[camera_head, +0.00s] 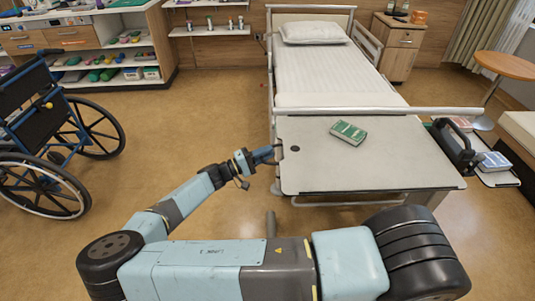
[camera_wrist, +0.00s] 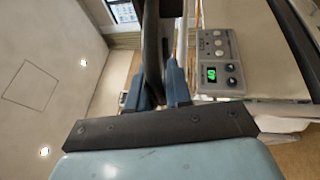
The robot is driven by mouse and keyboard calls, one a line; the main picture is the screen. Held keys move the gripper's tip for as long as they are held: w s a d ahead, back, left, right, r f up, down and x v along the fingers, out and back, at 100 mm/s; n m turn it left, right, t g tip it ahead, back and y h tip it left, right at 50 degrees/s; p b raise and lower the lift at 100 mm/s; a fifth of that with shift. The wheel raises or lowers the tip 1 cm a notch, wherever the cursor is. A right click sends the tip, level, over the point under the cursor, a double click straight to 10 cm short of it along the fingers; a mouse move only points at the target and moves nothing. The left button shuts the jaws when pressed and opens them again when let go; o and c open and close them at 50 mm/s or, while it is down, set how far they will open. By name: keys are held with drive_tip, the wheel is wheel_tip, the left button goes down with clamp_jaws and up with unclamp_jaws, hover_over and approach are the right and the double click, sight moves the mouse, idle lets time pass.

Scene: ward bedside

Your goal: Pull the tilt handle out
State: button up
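My gripper (camera_head: 268,154) is at the left edge of the light tabletop (camera_head: 390,170) at the foot of the bed. A small dark curved piece (camera_head: 279,150), which looks like the tilt handle, stands at that edge by my fingertips. In the wrist view my two blue fingers (camera_wrist: 158,85) are apart, with a dark upright bar (camera_wrist: 152,45) between them. It may be the handle; I cannot tell whether both fingers touch it. Its lower end is hidden behind my gripper's dark mount.
A grey control panel (camera_wrist: 218,62) with a green display is close on the right in the wrist view. A wheelchair (camera_head: 50,135) stands at the left, the bed (camera_head: 330,75) behind. Floor between wheelchair and table is clear.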

drive_tip(key=o, duration=0.3)
drive_tip(key=shift+a, duration=0.15)
drive_tip(key=shift+o, duration=0.2)
drive_tip(key=v, duration=1.4)
drive_tip(key=shift+f, duration=0.15)
